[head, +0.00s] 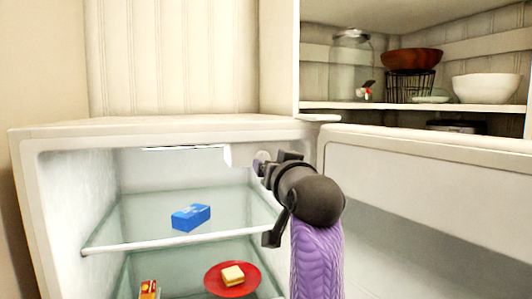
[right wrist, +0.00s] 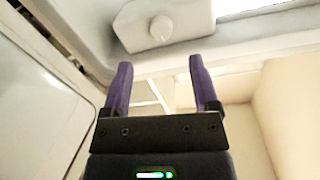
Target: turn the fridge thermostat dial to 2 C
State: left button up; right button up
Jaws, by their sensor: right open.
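The fridge thermostat dial (right wrist: 161,27) is a small pale round knob on a white housing (right wrist: 190,17). In the right wrist view it lies just beyond my fingertips, roughly centred between them. My right gripper (right wrist: 158,62) is open, with two purple fingers apart and nothing between them. In the head view the gripper (head: 263,169) is inside the open fridge, near its upper right corner, beside the dial (head: 261,157). My wrist partly covers that area there. I cannot read any marks on the dial. My left gripper is in neither view.
The open fridge door (head: 430,165) stands on the right. A glass shelf (head: 140,215) carries a blue box (head: 191,217). Below are a red plate (head: 218,280) with a pale yellow block and a small red-orange box (head: 149,289). A wall shelf (head: 460,107) holds bowls and a jar.

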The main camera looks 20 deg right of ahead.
aim_at(263, 159)
jog(key=w+p, duration=0.1)
jog(key=w, duration=0.1)
jog(key=w+r+p, duration=0.1)
jog(key=shift+w+a, duration=0.1)
jog(key=shift+w, duration=0.3)
jog(key=w, duration=0.1)
jog(key=w+p, duration=0.1)
jog(key=w, duration=0.1)
jog(key=shift+d+f, duration=0.2)
jog(key=shift+f, duration=0.2)
jog(key=c, duration=0.4)
grip_shut()
